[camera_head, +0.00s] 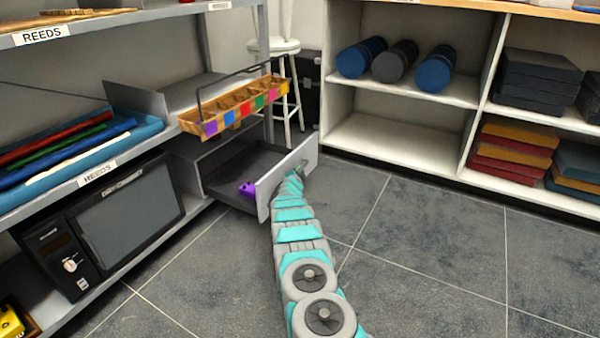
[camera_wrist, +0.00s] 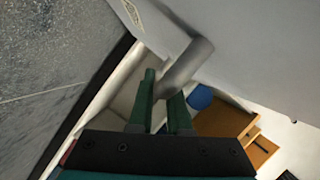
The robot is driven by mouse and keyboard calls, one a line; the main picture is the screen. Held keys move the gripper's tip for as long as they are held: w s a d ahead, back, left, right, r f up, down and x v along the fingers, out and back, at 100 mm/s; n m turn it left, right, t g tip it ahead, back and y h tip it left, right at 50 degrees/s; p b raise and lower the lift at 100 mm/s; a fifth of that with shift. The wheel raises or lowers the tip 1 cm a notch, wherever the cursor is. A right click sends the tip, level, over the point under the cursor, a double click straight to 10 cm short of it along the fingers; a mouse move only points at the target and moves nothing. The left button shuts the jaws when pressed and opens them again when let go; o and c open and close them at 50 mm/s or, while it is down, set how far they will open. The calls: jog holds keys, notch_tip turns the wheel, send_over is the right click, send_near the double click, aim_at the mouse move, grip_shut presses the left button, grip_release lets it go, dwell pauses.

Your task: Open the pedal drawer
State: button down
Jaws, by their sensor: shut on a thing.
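The pedal drawer (camera_head: 268,188) is pulled out from the lower part of the shelf unit, with its pale front panel facing my arm. Its dark interior shows, with a purple pedal (camera_head: 247,189) inside near the front. In the wrist view, the green fingers of my gripper (camera_wrist: 163,93) are on either side of the grey bar handle (camera_wrist: 186,64) on the pale drawer front (camera_wrist: 245,45). My gripper is shut on this handle.
A wooden caddy (camera_head: 235,107) with coloured labels sits above the drawer. A microwave (camera_head: 110,215) stands left of it. A white stool (camera_head: 285,47) is behind. An open shelf (camera_head: 410,130) with rolls and blocks stands right. Tiled floor (camera_head: 440,260) is clear to the right.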

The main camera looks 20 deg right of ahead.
jog(key=c, duration=0.9)
grip_release()
jog(key=shift+o, duration=0.2)
jog(key=v, duration=0.7)
jog(key=shift+s+a+p, duration=0.2)
jog(key=shift+s+p, duration=0.1)
jog(key=shift+r, duration=0.1)
